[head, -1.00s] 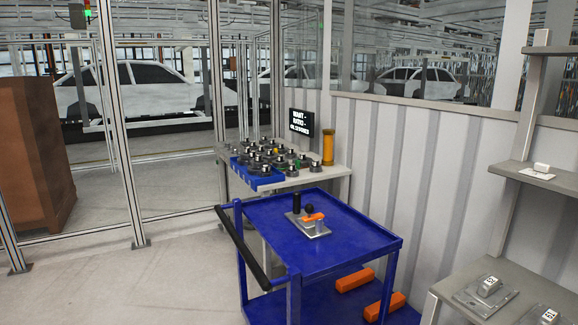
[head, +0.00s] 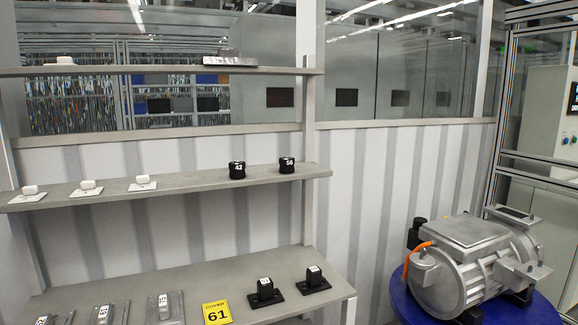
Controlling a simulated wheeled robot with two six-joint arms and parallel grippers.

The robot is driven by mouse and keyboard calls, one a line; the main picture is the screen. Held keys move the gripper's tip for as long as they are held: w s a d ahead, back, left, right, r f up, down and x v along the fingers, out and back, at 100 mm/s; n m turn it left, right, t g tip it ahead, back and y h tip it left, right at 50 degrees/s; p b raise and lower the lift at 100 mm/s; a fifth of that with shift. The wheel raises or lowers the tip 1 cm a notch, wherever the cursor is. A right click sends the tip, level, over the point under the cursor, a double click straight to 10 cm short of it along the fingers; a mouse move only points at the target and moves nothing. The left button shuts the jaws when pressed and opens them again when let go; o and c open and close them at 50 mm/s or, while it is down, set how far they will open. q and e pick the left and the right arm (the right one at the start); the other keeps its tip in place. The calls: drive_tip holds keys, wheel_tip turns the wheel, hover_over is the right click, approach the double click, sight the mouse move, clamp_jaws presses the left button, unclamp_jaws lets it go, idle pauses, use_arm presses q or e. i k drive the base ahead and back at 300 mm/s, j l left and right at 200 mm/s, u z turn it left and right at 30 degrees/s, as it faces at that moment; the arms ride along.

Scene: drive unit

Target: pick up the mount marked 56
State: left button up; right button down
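Two round black parts stand on the middle shelf (head: 205,186). The left one (head: 237,173) is marked 42. The right one (head: 287,167) has a white number that looks like 56 or 58; I cannot tell which. Two black blocks on flat black bases stand on the lower shelf (head: 190,283), a left one (head: 264,291) and a right one (head: 313,280). Their top labels are too small to read. Neither of my grippers is in view.
A yellow card (head: 217,313) reading COVER 61 and several grey labelled parts (head: 170,308) are on the lower shelf. Several white parts (head: 88,187) sit on the middle shelf. A grey drive unit (head: 470,265) rests on a blue round stand (head: 410,305) at right.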

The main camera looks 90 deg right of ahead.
sight(287, 164)
drive_tip(key=z, duration=2.6)
drive_tip(key=i+l, duration=0.15)
drive_tip(key=l, duration=0.2)
